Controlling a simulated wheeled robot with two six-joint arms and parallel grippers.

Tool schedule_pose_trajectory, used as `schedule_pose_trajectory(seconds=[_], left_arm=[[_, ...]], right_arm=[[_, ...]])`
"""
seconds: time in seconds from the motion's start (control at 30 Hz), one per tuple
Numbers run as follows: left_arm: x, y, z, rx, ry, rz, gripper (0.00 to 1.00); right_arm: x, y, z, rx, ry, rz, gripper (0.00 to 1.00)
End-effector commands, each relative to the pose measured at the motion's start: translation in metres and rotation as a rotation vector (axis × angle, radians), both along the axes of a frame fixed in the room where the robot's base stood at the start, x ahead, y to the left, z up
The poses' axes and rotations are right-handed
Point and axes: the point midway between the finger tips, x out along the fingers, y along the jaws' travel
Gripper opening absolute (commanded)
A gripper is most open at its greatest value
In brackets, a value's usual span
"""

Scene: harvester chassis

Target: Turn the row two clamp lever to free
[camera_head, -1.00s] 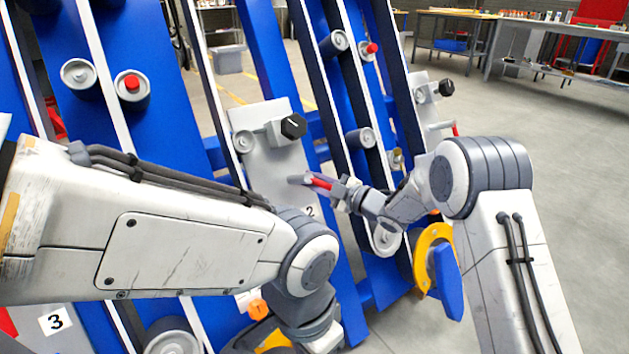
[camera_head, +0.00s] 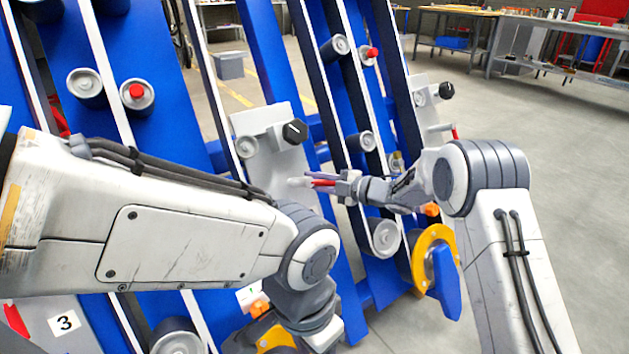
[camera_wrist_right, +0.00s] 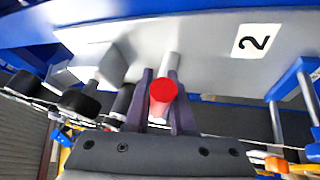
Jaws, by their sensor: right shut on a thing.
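The row two clamp lever has a short grey-white shaft (camera_wrist_right: 172,66) and a round red end (camera_wrist_right: 163,92). It stands out from a grey plate with a "2" label (camera_wrist_right: 256,40) in the right wrist view. My right gripper (camera_wrist_right: 162,98) has a dark finger on each side of the lever and is shut on it. In the head view my right gripper (camera_head: 318,180) reaches in from the right, and the lever's red part (camera_head: 323,184) shows between its fingers, in front of the grey plate (camera_head: 270,165).
A black knob (camera_head: 294,131) sits on the plate above the lever. Blue rails with rollers (camera_head: 386,238) surround it. A yellow ring with a blue handle (camera_head: 446,280) is at the lower right. Open floor (camera_head: 560,190) lies to the right.

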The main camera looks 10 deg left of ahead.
Motion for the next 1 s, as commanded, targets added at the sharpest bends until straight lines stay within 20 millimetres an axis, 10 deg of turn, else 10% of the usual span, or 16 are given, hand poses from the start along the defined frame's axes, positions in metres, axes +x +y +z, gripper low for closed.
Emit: schedule_pose_trajectory(seconds=[0.13,0.17,0.23,0.63,1.0], left_arm=[[0.0,0.0,0.0,0.0,0.0,0.0,0.5],[0.0,0.0,0.0,0.0,0.0,0.0,0.5],[0.0,0.0,0.0,0.0,0.0,0.0,0.5],[0.0,0.0,0.003,0.0,0.0,0.0,0.5],[0.0,0.0,0.028,0.0,0.0,0.0,0.5]], right_arm=[[0.0,0.0,0.0,0.0,0.001,0.0,0.0],[0.0,0.0,0.0,0.0,0.001,0.0,0.3],[0.0,0.0,0.0,0.0,0.001,0.0,0.52],[-0.002,-0.006,0.002,0.001,0.002,-0.002,0.52],[-0.025,-0.07,0.015,0.002,0.003,-0.004,0.52]])
